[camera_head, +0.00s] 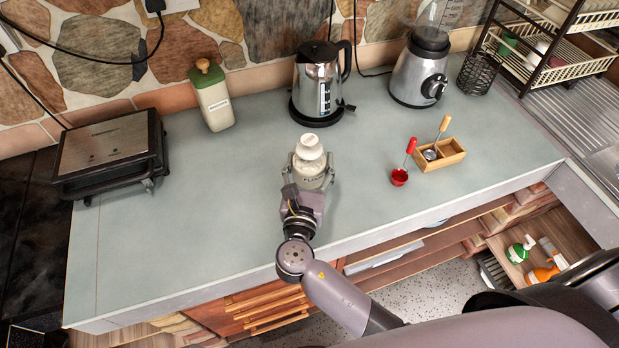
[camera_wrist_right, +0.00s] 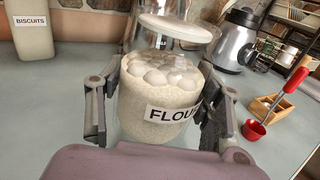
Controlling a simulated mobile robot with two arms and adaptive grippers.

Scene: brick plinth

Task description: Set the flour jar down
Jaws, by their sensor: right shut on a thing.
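The flour jar (camera_head: 309,165) is a clear jar with a white lid, filled with pale contents, over the middle of the counter (camera_head: 230,230). In the right wrist view the jar (camera_wrist_right: 158,95) stands upright and shows a "FLOUR" label. My right gripper (camera_head: 308,176) is shut on the jar, with one finger on each side of its body. In the right wrist view the gripper (camera_wrist_right: 160,110) shows both fingers against the glass. The jar's base is hidden, so I cannot tell whether it touches the counter. My left gripper is not in view.
A kettle (camera_head: 318,80) stands behind the jar, and a biscuits jar (camera_head: 213,100) behind left. A grill (camera_head: 110,150) is at the left. A red scoop (camera_head: 400,176), wooden box (camera_head: 446,153) and blender (camera_head: 420,70) are right. Counter around the jar is clear.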

